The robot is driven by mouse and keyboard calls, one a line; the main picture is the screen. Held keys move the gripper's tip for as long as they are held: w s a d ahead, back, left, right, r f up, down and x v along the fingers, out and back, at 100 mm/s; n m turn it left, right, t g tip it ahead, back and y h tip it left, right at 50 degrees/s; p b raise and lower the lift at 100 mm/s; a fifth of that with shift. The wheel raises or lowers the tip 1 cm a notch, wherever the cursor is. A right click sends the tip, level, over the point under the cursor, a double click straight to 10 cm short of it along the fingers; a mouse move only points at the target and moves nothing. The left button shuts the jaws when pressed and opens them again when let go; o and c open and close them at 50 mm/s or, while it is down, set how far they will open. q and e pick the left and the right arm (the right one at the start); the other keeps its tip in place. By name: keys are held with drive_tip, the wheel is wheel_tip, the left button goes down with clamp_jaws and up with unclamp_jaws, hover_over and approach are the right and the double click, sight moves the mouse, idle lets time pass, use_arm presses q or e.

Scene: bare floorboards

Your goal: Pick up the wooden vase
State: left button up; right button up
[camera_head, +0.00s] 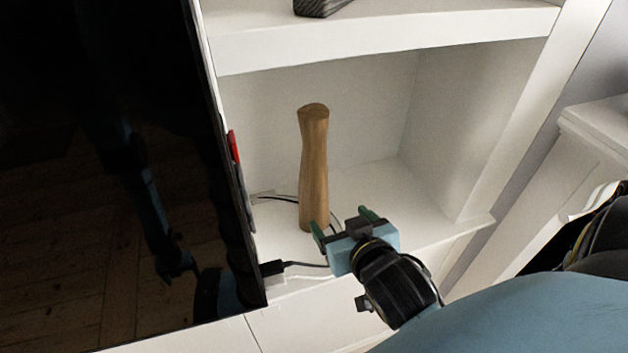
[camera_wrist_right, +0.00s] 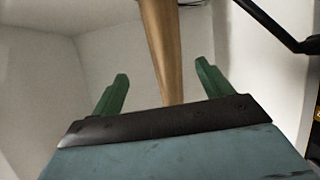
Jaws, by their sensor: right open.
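The wooden vase (camera_head: 314,165) is tall, slim and light brown, and stands upright on the white shelf inside a cubby. My right gripper (camera_head: 341,222) is open in front of the vase's lower part, at the shelf's front, with its green fingers pointing into the cubby. In the right wrist view the vase (camera_wrist_right: 164,48) shows between the two green fingers of the right gripper (camera_wrist_right: 162,82), with clear gaps on both sides. I cannot tell from this whether the fingertips reach past it. My left gripper is not in view.
A large black screen (camera_head: 110,170) stands close on the left, overlapping the cubby's left side. A black cable (camera_head: 305,264) runs along the shelf near the vase's base. The upper shelf board (camera_head: 390,42) is above, with a dark object (camera_head: 318,7) on it. Shelf space right of the vase is clear.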

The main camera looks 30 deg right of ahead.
sight(314, 176)
wheel_tip(314, 176, up, 8)
drive_tip(key=w+t+h, duration=0.1)
drive_tip(key=w+t, duration=0.2)
drive_tip(key=t, duration=0.2)
drive_tip(key=p+x, duration=0.1)
drive_tip(key=x, duration=0.7)
drive_tip(key=p+x, duration=0.1)
drive_tip(key=x, duration=0.3)
drive_tip(key=shift+w+d+f+p, duration=0.1)
drive_tip(key=shift+w+f+p, duration=0.05)
drive_tip(key=shift+f+p, duration=0.2)
clamp_jaws()
